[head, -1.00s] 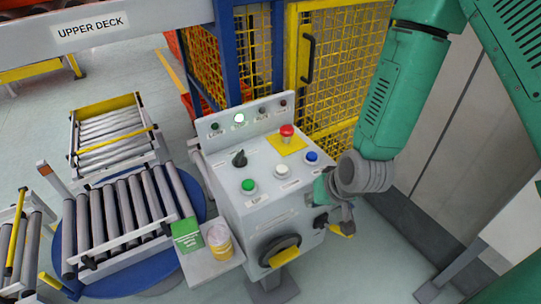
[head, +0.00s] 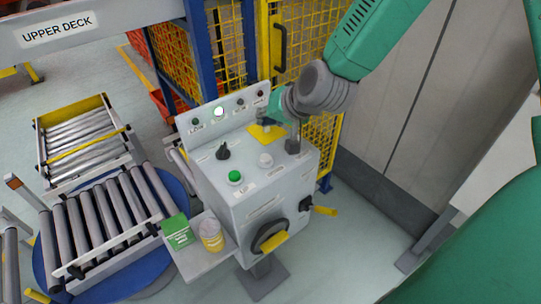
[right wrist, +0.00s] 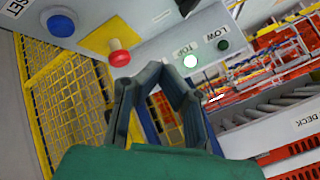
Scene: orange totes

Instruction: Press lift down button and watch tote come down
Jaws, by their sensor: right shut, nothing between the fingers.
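The grey control panel (head: 255,200) stands mid-view in the head view. Its green button (head: 234,177) and white button (head: 265,160) show clear. The blue button (right wrist: 60,22) and red mushroom button (right wrist: 120,57) show in the right wrist view; my right gripper hides both in the head view. My right gripper (head: 264,118) is shut and empty over the back of the panel; its fingers (right wrist: 168,72) appear beside the red button, contact unclear. The TOP lamp (right wrist: 190,61) is lit and the LOW lamp (right wrist: 223,45) is dark. No tote on a lift can be made out.
A black selector knob (head: 222,152) and a lower yellow handle (head: 274,242) are on the panel. A side shelf holds a green box (head: 177,231) and yellow tub (head: 211,236). Roller conveyors (head: 105,215) lie left; yellow mesh fencing (head: 268,48) stands behind.

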